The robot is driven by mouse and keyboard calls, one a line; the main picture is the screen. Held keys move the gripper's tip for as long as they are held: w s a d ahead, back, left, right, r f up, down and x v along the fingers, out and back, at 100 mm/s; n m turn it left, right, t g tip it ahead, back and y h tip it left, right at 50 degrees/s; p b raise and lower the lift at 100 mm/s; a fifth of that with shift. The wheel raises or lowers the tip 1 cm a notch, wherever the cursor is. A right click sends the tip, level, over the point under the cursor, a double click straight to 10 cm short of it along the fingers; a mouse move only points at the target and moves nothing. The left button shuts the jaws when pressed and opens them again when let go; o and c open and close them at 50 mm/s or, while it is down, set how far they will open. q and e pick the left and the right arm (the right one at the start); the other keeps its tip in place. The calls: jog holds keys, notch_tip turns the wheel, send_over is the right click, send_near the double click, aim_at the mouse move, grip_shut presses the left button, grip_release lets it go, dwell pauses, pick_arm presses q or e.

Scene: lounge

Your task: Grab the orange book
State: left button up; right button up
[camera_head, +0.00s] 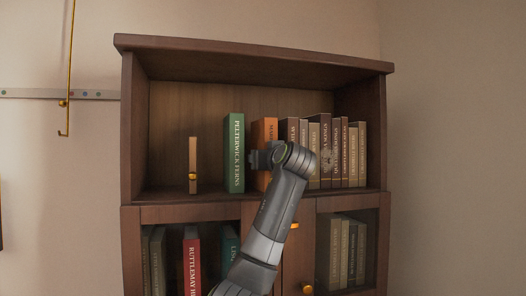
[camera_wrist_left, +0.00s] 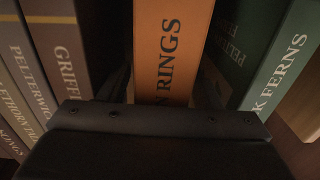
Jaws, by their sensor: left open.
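The orange book (camera_head: 264,132) stands upright on the upper shelf, between a green book (camera_head: 234,152) and a row of brown books. My left gripper (camera_head: 255,160) is in front of its lower spine and hides part of it. In the left wrist view, the orange spine (camera_wrist_left: 172,50) fills the middle, with the letters "RINGS" on it. The dark fingers of the open left gripper (camera_wrist_left: 165,88) show on either side of the spine. I cannot tell how deep they reach or whether they touch it. My right gripper is not in view.
Several brown books (camera_head: 325,150) stand close on the right of the orange book. A thin wooden bookend (camera_head: 193,165) stands left of the green book, with bare shelf between. Cabinet doors with more books behind them are below the shelf (camera_head: 160,197).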

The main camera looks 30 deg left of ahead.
pick_arm(q)
jog(key=shift+c, duration=0.2)
grip_shut()
dwell(0.3)
